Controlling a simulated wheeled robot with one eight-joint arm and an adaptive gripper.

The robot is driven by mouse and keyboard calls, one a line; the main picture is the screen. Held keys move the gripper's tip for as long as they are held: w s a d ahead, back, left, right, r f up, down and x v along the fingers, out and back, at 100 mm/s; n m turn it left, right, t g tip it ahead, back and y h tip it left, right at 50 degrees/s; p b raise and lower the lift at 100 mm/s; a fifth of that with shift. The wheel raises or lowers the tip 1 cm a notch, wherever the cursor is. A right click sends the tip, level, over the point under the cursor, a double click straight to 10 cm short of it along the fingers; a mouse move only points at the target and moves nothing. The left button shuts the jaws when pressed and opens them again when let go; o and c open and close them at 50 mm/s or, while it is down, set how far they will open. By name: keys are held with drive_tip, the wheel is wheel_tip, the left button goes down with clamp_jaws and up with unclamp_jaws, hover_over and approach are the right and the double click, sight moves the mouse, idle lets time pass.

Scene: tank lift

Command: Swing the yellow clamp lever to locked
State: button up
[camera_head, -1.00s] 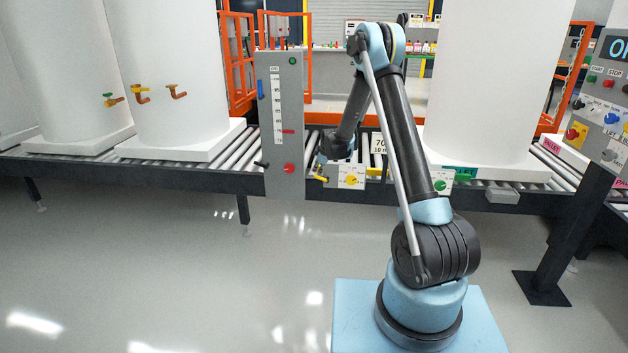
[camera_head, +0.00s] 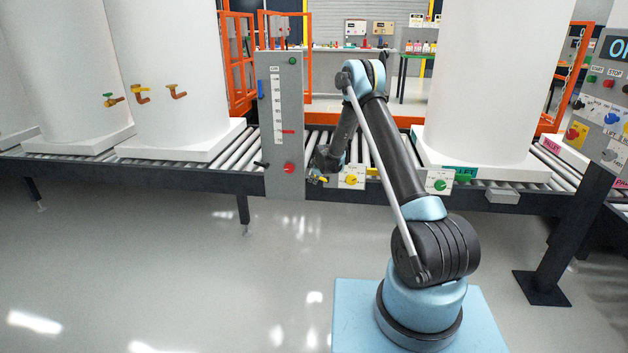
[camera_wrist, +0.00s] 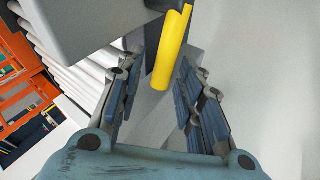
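My gripper (camera_wrist: 160,64) is open, with one finger on each side of the lever. Gaps show between the lever and both fingers, so I see no grip on it. In the head view my gripper (camera_head: 318,177) is small, in front of the conveyor edge just right of the grey gauge column. A bit of yellow lever (camera_head: 323,180) shows beside it there; the rest is hidden by the gripper and arm.
The grey gauge column (camera_head: 285,110) with a red button stands close left of my gripper. A white plate with a yellow knob (camera_head: 351,181) is close right. White tanks (camera_head: 165,75) stand on the roller conveyor (camera_head: 215,160). The floor in front is clear.

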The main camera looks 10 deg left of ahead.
drive_tip(key=shift+w+f, duration=0.1)
drive_tip(key=shift+f, duration=0.15)
drive_tip(key=shift+c, duration=0.3)
clamp_jaws()
drive_tip(key=shift+a+r, duration=0.1)
drive_tip(key=shift+a, duration=0.15)
